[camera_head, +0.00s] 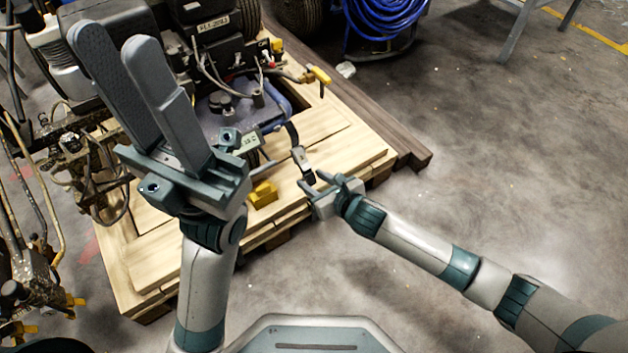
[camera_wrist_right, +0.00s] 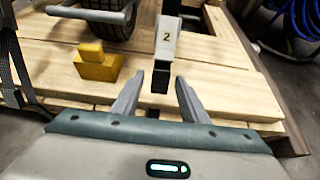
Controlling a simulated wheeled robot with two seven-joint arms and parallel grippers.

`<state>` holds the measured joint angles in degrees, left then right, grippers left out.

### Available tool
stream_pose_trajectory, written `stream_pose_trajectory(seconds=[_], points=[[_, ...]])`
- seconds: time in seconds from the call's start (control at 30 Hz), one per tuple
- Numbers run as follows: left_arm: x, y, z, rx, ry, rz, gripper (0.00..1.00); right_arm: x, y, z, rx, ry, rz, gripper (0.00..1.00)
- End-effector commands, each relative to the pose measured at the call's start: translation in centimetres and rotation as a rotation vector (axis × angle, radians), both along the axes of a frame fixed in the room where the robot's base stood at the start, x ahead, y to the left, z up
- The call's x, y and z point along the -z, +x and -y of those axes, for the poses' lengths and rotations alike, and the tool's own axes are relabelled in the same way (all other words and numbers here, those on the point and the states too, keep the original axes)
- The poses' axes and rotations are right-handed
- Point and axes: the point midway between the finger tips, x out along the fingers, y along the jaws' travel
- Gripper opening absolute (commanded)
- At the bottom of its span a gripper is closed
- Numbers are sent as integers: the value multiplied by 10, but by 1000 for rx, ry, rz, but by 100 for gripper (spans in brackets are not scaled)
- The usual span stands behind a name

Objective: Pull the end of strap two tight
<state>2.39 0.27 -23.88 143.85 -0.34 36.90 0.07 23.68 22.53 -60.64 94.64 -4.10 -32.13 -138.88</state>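Strap two's metal buckle (camera_head: 300,160), a grey piece, sits near the right side of the pallet. It also shows in the right wrist view (camera_wrist_right: 166,45), marked "2". A short black strap end (camera_wrist_right: 161,80) hangs from its near edge; it also shows in the head view (camera_head: 308,178). My right gripper (camera_head: 318,184) is open just in front of it. In the right wrist view the strap end appears between the two fingertips (camera_wrist_right: 158,84), touching neither. My left gripper (camera_head: 118,45) is raised at the left, nearer the camera, with nothing visible in it; its finger gap is unclear.
A yellow block (camera_head: 263,194) lies on the wooden pallet (camera_head: 160,262) left of the right gripper. The line striper machine (camera_head: 225,105) stands on the pallet. A dark timber (camera_head: 405,150) runs along the pallet's right side. Floor at the right is clear.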

Motion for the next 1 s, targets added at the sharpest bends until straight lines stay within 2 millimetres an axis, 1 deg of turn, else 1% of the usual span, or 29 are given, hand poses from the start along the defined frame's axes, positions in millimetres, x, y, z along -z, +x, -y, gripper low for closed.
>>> stream_pose_trajectory(seconds=[0.53, 0.9, 0.97, 1.0], points=[[-9, 0, 0, 0, 0, -1, 31, -1, 0, 1, 0, -2, 0, 40], [-9, 0, 0, 0, 0, -3, 31, 0, 0, 1, 0, 0, 0, 40], [-9, 1, 0, 0, 0, -3, 31, 0, 0, 1, 0, 0, 0, 26], [-9, 1, 0, 0, 0, -3, 31, 0, 0, 1, 0, 0, 0, 16]])
